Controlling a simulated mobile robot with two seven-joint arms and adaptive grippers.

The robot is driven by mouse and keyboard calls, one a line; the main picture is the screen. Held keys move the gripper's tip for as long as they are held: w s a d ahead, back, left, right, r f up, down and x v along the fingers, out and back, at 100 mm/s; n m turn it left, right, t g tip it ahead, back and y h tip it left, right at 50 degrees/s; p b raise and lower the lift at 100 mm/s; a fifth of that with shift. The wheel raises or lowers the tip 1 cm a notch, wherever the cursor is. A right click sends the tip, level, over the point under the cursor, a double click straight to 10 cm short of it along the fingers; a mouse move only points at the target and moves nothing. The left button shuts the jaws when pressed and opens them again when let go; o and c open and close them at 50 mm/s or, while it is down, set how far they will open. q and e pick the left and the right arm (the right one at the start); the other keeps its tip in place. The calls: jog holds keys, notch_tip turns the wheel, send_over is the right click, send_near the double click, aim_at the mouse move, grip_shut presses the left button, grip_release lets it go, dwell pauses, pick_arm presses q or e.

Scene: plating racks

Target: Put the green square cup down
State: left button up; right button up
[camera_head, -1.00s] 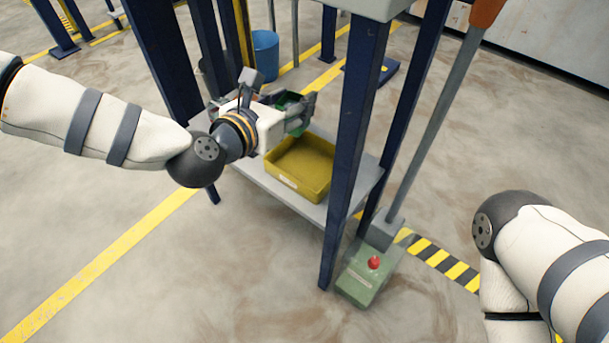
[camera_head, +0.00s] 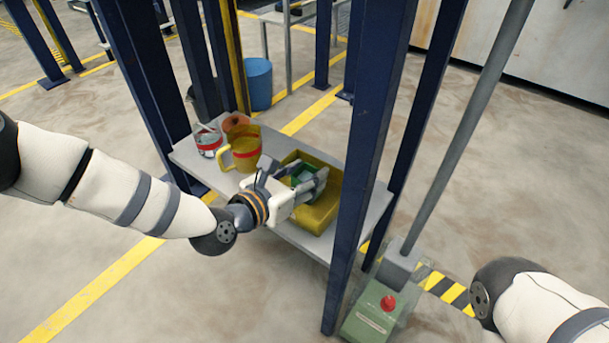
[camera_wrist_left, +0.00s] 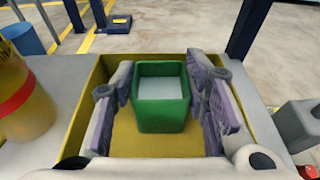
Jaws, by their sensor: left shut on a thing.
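The green square cup (camera_head: 304,175) is between the fingers of my left gripper (camera_head: 307,186), over the yellow bin on the shelf. In the left wrist view the cup (camera_wrist_left: 161,96) stands upright between the two grey fingers (camera_wrist_left: 161,105), with its open top showing. The yellow bin (camera_head: 318,218) lies around and below it, and its floor also shows in the left wrist view (camera_wrist_left: 140,145). I cannot tell whether the cup's base touches the bin floor. My right gripper is outside the frames; only my right arm shows at the lower right.
A yellow mug with a red band (camera_head: 245,148) stands left of the bin, beside a red-banded can (camera_head: 208,142) and an orange-brown item (camera_head: 236,121). Blue posts (camera_head: 368,130) flank the grey shelf (camera_head: 188,158). A green box with a red button (camera_head: 376,312) is on the floor.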

pick_arm(q)
jog(key=shift+f, duration=0.2)
jog(key=o, duration=1.4)
jog(key=shift+r, duration=0.1)
jog(key=shift+r, duration=0.35)
jog(key=p+v, duration=0.3)
jog(key=v, duration=0.9)
jog(key=shift+f, duration=0.15)
